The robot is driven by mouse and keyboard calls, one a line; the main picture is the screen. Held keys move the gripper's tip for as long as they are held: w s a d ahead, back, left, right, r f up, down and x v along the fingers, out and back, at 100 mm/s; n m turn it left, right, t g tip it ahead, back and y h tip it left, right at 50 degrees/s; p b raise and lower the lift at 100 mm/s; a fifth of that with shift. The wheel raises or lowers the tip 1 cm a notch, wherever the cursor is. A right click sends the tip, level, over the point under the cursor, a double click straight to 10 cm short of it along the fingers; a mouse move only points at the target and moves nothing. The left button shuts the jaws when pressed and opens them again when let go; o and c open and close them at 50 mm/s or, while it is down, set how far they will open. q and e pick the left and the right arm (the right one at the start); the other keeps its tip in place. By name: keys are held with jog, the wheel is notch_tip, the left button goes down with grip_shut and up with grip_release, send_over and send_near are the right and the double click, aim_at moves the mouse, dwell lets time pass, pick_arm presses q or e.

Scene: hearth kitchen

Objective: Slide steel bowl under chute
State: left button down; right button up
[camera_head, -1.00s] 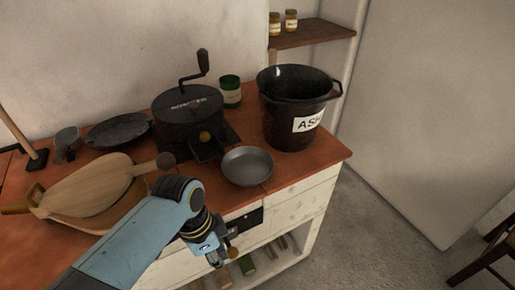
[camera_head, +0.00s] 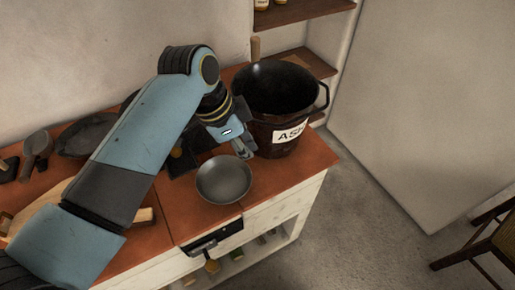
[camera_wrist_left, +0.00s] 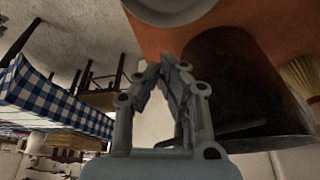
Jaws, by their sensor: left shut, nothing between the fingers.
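The steel bowl (camera_head: 224,181) sits upright and empty on the red-brown worktop near its front edge. It also shows in part at the top of the left wrist view (camera_wrist_left: 172,8). The black grinder's base (camera_head: 184,163) shows beside my arm, behind and left of the bowl; my left arm hides most of the grinder, and I cannot make out its chute clearly. My left gripper (camera_head: 247,153) is shut and empty, between the bowl's far right side and the ash bucket. Its fingers also show in the wrist view (camera_wrist_left: 168,65). My right gripper is not in view.
The black ash bucket (camera_head: 275,105) stands close to my left gripper at the right. A skillet (camera_head: 85,135) and wooden items (camera_head: 145,215) lie on the left. The worktop's front edge is close to the bowl. Shelves (camera_head: 300,62) stand behind the bucket.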

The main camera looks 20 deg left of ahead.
aim_at(233, 185)
pick_arm(q)
jog(key=x, duration=0.4)
jog(key=shift+s+d+f+b, duration=0.1)
jog(key=shift+d+f+b, duration=0.05)
jog(key=shift+f+b, duration=0.15)
jog(key=x, duration=0.4)
jog(key=shift+f+b, duration=0.1)
jog(key=shift+b, duration=0.3)
jog(key=shift+f, duration=0.2)
jog(key=shift+r+p, duration=0.1)
jog(key=shift+p, duration=0.25)
jog(key=s+a+p, duration=0.1)
jog(key=a, duration=0.1)
jog(key=s+a+p, duration=0.3)
jog(key=a+p, duration=0.1)
jog(key=shift+s+a, duration=0.15)
jog(key=shift+a, duration=0.1)
jog(key=shift+s+a, duration=0.1)
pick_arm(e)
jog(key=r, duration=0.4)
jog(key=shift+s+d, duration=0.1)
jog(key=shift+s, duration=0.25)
